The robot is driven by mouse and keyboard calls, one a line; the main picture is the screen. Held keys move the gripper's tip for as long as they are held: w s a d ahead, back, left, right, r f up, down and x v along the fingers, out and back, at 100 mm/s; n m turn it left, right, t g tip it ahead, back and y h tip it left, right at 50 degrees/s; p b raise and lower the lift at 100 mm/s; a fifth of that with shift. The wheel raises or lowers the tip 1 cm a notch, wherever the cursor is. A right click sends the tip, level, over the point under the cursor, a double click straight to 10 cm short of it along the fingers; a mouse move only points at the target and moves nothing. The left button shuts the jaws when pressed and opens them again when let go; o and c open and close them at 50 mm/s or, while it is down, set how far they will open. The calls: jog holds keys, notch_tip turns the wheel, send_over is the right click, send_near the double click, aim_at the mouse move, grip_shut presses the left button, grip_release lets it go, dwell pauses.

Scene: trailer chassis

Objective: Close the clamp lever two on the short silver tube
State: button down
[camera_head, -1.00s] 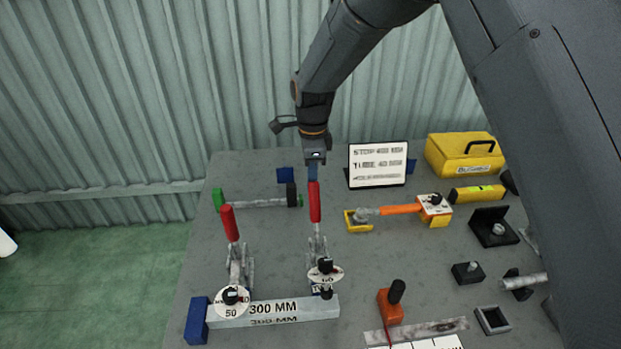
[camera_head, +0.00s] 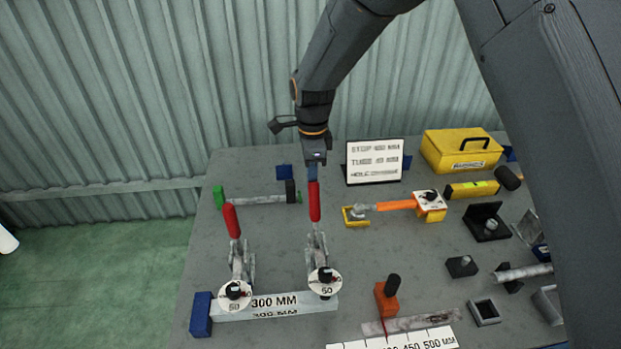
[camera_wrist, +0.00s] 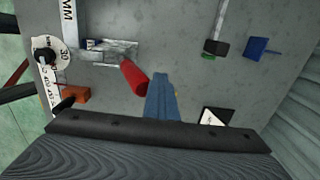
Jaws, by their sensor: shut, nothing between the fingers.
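The short silver tube (camera_head: 262,308), marked 300 MM, lies at the table's front left. Two toggle clamps stand behind it with red levers, the left lever (camera_head: 231,220) and the right lever (camera_head: 314,201), both roughly upright. The left clamp's dial (camera_head: 235,294) and the right clamp's dial (camera_head: 324,281) both sit down over the tube. My gripper (camera_head: 313,173) is shut at the top of the right lever. In the wrist view its blue fingers (camera_wrist: 162,98) are beside the red lever (camera_wrist: 133,77); contact is unclear. No clamp number is legible.
A blue end block (camera_head: 201,314) is at the tube's left end. Behind the clamps lies a bar with a green end (camera_head: 219,197). A sign (camera_head: 374,162), orange-handled clamp (camera_head: 395,207), yellow box (camera_head: 460,151) and several small parts fill the right side.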

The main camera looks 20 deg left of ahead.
aim_at(315, 189)
jog(key=shift+s+d+r+p, duration=0.1)
jog(key=shift+s+d+p, duration=0.4)
jog(key=shift+s, duration=0.3)
jog(key=shift+s+d+p, duration=0.45)
jog(key=shift+s+p, duration=0.05)
jog(key=shift+s, duration=0.3)
jog(key=shift+s+d, duration=0.1)
jog(key=shift+s+d+r, duration=0.15)
jog(key=shift+s+d, duration=0.3)
jog(key=shift+s, duration=0.35)
jog(key=shift+s+d+r, duration=0.15)
jog(key=shift+s+d, duration=0.25)
jog(key=shift+s, duration=0.45)
notch_tip(315, 189, up, 8)
jog(key=shift+w+a+r, duration=0.15)
jog(key=shift+w+r, duration=0.1)
